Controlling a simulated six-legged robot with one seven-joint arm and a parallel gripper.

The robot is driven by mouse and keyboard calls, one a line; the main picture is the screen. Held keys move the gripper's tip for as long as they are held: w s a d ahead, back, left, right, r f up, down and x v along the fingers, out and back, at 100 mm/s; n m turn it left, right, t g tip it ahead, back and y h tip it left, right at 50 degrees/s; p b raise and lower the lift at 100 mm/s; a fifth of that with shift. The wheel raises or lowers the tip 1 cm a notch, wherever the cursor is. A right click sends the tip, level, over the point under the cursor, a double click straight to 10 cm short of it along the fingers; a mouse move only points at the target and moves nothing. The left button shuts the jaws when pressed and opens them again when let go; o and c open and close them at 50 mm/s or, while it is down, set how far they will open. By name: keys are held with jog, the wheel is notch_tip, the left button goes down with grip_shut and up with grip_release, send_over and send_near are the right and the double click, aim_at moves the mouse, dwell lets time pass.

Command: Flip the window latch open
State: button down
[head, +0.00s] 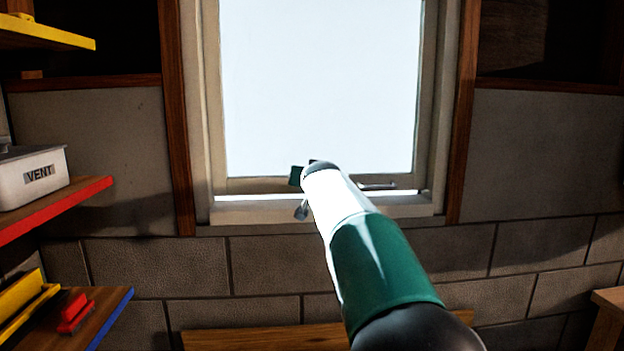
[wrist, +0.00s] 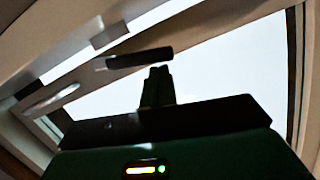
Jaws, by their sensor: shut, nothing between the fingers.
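The window (head: 320,80) is straight ahead, with a pale sash and bright glass. A slim silver handle (head: 378,186) lies along the lower sash, right of my arm; it also shows at left in the wrist view (wrist: 52,100). A small grey metal piece (head: 301,211) hangs at the sill, left of my arm. My gripper (head: 297,176) is at the lower sash, mostly hidden behind my arm. In the wrist view its green fingers (wrist: 157,85) are together and empty. A dark bar with a silver end (wrist: 140,57), perhaps the latch lever, lies just beyond the fingertips; contact is unclear.
A bright strip shows under the lower sash. Shelves stand at the left, with a white bin marked VENT (head: 38,175) and a red item (head: 75,312). A wooden surface (head: 260,338) lies below the window, and another wooden edge (head: 608,300) at the right.

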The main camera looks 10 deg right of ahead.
jog(key=v, duration=1.3)
jog(key=shift+s, duration=0.3)
jog(key=shift+d, duration=0.1)
